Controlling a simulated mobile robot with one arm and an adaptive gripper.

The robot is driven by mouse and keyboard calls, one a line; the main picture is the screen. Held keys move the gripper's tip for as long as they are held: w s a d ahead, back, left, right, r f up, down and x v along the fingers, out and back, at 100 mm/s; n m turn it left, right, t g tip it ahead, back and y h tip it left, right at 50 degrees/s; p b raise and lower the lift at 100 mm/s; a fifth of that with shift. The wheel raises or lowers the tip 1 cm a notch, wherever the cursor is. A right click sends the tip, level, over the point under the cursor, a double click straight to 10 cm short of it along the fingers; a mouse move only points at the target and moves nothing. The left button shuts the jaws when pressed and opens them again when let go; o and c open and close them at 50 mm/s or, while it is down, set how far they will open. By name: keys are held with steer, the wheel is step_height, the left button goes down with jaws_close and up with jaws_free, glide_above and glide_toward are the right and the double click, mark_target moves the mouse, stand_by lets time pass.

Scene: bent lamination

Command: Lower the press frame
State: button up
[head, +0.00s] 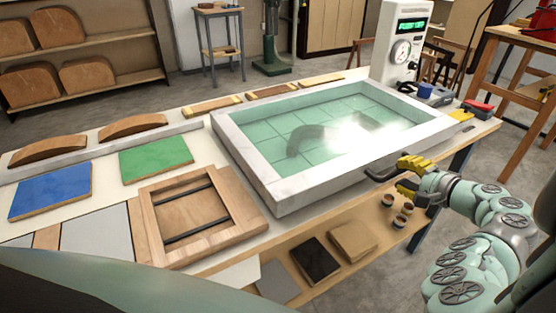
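The press frame (248,168) is a wide pale grey rectangular frame with a translucent green, grid-lined sheet (262,137) across it. It looks level over the right part of the workbench; I cannot tell whether a small gap is under it. A dark curved shape (305,140) shows through the sheet, partly washed out by glare. A dark handle (380,174) sticks out from the frame's front side. My gripper (402,175), with yellow fingers, is at the handle's right end. Its fingers look spread apart, one above and one below; contact with the handle is unclear.
A wooden frame with dark bars (155,222), a blue board (52,190) and a green board (157,158) lie on the bench's left. A white control unit with gauge (401,50) stands behind the press. Small cups (400,220) and blocks sit on the shelf below.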

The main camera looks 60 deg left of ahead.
steer(key=o, duration=0.3)
steer(key=shift+s+f, duration=0.15)
steer(key=shift+o, duration=0.2)
steer(key=shift+a, duration=0.1)
steer(key=w+v, duration=0.1)
steer(key=v, duration=1.1)
steer(key=shift+s, duration=0.5)
